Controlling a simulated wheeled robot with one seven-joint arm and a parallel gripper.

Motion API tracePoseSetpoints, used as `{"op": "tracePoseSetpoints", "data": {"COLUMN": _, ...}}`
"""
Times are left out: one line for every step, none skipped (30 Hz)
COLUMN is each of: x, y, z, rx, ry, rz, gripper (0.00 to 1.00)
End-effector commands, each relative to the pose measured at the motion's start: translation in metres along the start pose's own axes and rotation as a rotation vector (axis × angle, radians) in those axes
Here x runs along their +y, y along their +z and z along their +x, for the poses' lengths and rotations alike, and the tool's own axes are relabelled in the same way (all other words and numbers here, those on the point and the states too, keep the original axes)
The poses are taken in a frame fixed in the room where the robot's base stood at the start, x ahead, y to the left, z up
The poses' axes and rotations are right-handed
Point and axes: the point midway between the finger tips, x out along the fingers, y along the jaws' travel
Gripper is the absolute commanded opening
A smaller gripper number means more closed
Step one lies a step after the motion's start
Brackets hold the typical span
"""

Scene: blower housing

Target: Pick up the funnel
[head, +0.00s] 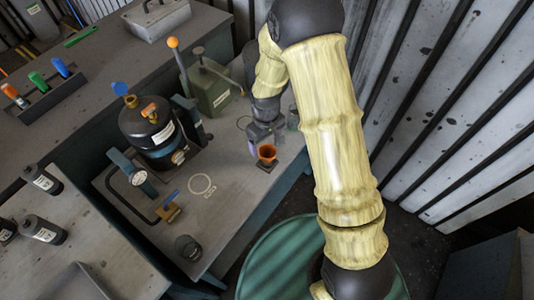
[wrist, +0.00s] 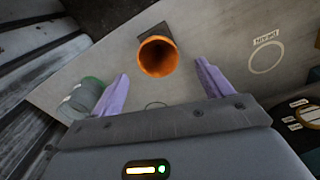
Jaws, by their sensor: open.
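The orange funnel (head: 266,153) stands on a small dark square on the grey bench, near its right edge in the head view. In the wrist view the funnel (wrist: 158,56) shows its round mouth, just beyond the fingertips and between their lines. My gripper (wrist: 160,80) is open, with its two pale purple fingers apart and nothing between them. In the head view my gripper (head: 262,140) is close to the funnel, on its far side. I cannot tell the exact gap between fingers and funnel.
A clear jar with a green rim (wrist: 88,95) stands close beside the left finger. A black tank (head: 150,130), a green canister (head: 208,92) and a dark cup (head: 188,247) stand on the bench. A printed ring (head: 202,184) marks bare surface. A corrugated wall (head: 450,110) rises at right.

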Motion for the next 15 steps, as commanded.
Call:
{"op": "tracePoseSetpoints", "data": {"x": -0.0001, "y": 0.0003, "z": 0.0046, "rx": -0.002, "ry": 0.000, "rz": 0.000, "gripper": 0.78}}
{"op": "tracePoseSetpoints", "data": {"x": 0.0000, "y": 0.0002, "z": 0.0062, "rx": -0.001, "ry": 0.000, "rz": 0.000, "gripper": 0.78}}
{"op": "tracePoseSetpoints", "data": {"x": 0.0001, "y": 0.0000, "z": 0.0074, "rx": 0.000, "ry": 0.000, "rz": 0.000, "gripper": 0.78}}
{"op": "tracePoseSetpoints", "data": {"x": 0.0002, "y": -0.0001, "z": 0.0078, "rx": 0.001, "ry": 0.001, "rz": 0.000, "gripper": 0.78}}
{"op": "tracePoseSetpoints", "data": {"x": 0.0002, "y": -0.0002, "z": 0.0078, "rx": 0.001, "ry": 0.001, "rz": 0.000, "gripper": 0.78}}
{"op": "tracePoseSetpoints", "data": {"x": 0.0002, "y": -0.0003, "z": 0.0077, "rx": 0.001, "ry": 0.001, "rz": 0.000, "gripper": 0.78}}
{"op": "tracePoseSetpoints", "data": {"x": 0.0002, "y": -0.0002, "z": 0.0076, "rx": 0.001, "ry": 0.001, "rz": 0.000, "gripper": 0.78}}
{"op": "tracePoseSetpoints", "data": {"x": 0.0002, "y": -0.0002, "z": 0.0076, "rx": 0.001, "ry": 0.001, "rz": 0.000, "gripper": 0.78}}
{"op": "tracePoseSetpoints", "data": {"x": 0.0002, "y": -0.0002, "z": 0.0075, "rx": 0.001, "ry": 0.001, "rz": 0.000, "gripper": 0.78}}
{"op": "tracePoseSetpoints", "data": {"x": 0.0002, "y": -0.0002, "z": 0.0075, "rx": 0.001, "ry": 0.001, "rz": 0.000, "gripper": 0.78}}
{"op": "tracePoseSetpoints", "data": {"x": 0.0002, "y": -0.0002, "z": 0.0075, "rx": 0.001, "ry": 0.001, "rz": 0.000, "gripper": 0.78}}
{"op": "tracePoseSetpoints", "data": {"x": 0.0002, "y": -0.0001, "z": 0.0080, "rx": 0.001, "ry": 0.001, "rz": 0.000, "gripper": 0.78}}
{"op": "tracePoseSetpoints", "data": {"x": 0.0003, "y": -0.0001, "z": 0.0088, "rx": 0.000, "ry": 0.000, "rz": 0.000, "gripper": 0.78}}
{"op": "tracePoseSetpoints", "data": {"x": 0.0004, "y": 0.0000, "z": 0.0101, "rx": 0.000, "ry": 0.000, "rz": 0.000, "gripper": 0.78}}
{"op": "tracePoseSetpoints", "data": {"x": 0.0005, "y": 0.0001, "z": 0.0125, "rx": -0.001, "ry": 0.000, "rz": 0.000, "gripper": 0.78}}
